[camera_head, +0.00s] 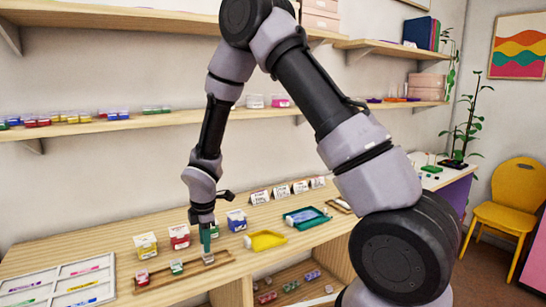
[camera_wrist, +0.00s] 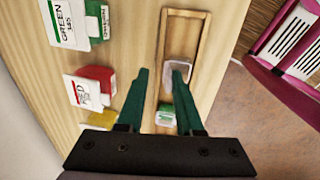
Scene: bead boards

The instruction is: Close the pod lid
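A small pale pod (camera_head: 208,258) sits toward the right end of a wooden tray (camera_head: 225,256) on the bench. In the wrist view the pale pod (camera_wrist: 178,66) shows a greyish, translucent top, and I cannot tell how its lid stands. My gripper (camera_head: 205,249) points down just above this pod. In the wrist view its two green fingers (camera_wrist: 160,73) are apart with nothing between them; the right fingertip overlaps the pod and hides part of it. A green pod (camera_head: 177,267) and a red pod (camera_head: 142,278) stand farther left in the tray.
A yellow tray (camera_head: 265,240) and a teal tray (camera_head: 306,218) lie to the right. A white sectioned board (camera_head: 62,285) lies at left.

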